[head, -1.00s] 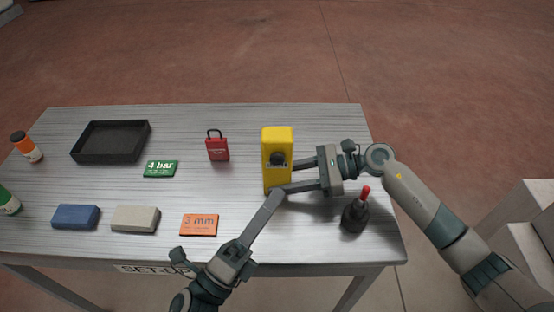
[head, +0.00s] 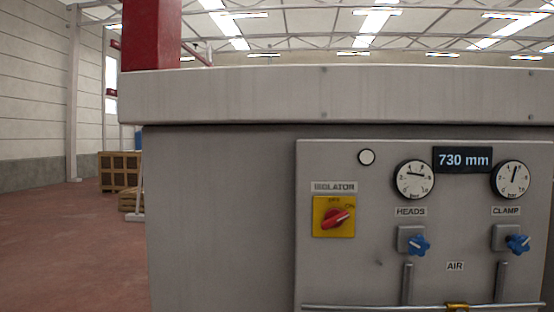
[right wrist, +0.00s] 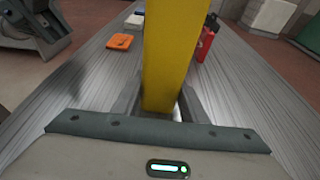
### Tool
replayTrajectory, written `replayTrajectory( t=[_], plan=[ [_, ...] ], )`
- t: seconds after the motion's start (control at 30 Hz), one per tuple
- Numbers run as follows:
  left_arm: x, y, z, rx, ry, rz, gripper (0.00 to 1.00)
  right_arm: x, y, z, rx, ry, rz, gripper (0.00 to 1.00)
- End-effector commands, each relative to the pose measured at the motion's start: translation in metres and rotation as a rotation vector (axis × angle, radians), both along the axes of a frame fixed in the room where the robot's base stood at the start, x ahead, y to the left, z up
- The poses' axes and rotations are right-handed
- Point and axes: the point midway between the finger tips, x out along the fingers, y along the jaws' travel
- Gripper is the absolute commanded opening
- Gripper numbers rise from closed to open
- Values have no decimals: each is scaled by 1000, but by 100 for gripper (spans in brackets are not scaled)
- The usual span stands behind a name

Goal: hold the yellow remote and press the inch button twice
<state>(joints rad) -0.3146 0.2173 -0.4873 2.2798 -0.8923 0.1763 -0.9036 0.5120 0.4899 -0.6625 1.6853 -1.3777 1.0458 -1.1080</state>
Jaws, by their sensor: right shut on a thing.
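The yellow remote (right wrist: 176,55) stands upright in the right wrist view. My right gripper (right wrist: 166,98) is shut on its lower part, with a finger at each side. The inch button does not show in the right wrist view, and the remote is outside the head view.
The metal table (right wrist: 255,100) lies under the remote, with an orange card (right wrist: 119,42) and the red padlock (right wrist: 207,38) on it. The head view shows a grey machine panel with a red isolator switch (head: 336,218), two gauges, blue knobs (head: 420,245) and a 730 mm display (head: 463,160).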

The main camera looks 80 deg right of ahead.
Motion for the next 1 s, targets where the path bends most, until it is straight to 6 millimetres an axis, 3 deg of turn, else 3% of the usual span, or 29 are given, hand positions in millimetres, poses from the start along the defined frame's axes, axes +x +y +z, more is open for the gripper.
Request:
replayTrajectory(
  t=[0.4,0.43,0.5,0.53,1.0],
  plan=[
    [0,0,0,0,0,0,0,0,0,-1,-1,1,1,26],
    [0,0,0,0,0,0,0,0,0,-1,-1,1,1,41],
    [0,0,0,0,0,0,0,0,0,-1,-1,1,1,58],
    [0,0,0,0,0,0,0,0,0,-1,-1,1,1,61],
    [0,0,0,0,0,0,0,0,-8,2,-1,1,-1,61]
  ],
)
